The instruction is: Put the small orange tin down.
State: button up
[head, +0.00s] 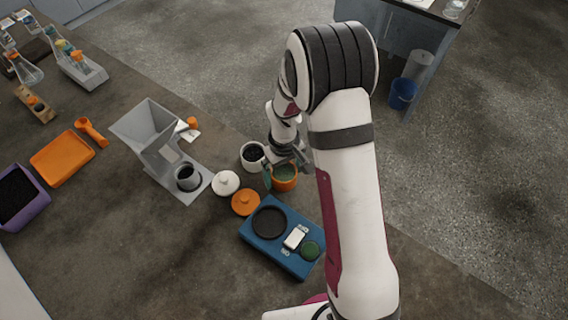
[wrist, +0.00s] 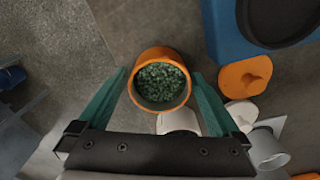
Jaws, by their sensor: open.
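The small orange tin (head: 286,185) is upright on the brown bench, right of the white tin (head: 252,156). In the wrist view the orange tin (wrist: 158,53) is open at the top and holds dark green granules. My gripper (wrist: 160,78) is open, with a teal finger on each side of the tin. A gap shows between each finger and the tin's wall. In the head view my gripper (head: 284,170) is at the tin, partly hidden by my arm.
An orange lid (head: 245,202) and a white lid (head: 225,183) lie left of the tin. A blue device (head: 262,245) with a black round plate stands in front. A grey hopper machine (head: 150,130) stands to the left. The bench edge is close behind the tin.

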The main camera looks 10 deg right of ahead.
aim_at(284, 180)
notch_tip(284, 180, up, 11)
jog(key=s+r+m+y, duration=0.1)
jog(key=s+r+m, duration=0.3)
jog(key=s, duration=0.8)
jog(key=s+r+m, duration=0.5)
jog(key=s+m, duration=0.1)
jog(key=s, duration=0.7)
jog(key=shift+a+r+y, duration=0.15)
jog(key=shift+r+y, duration=0.15)
jog(key=shift+y, duration=0.1)
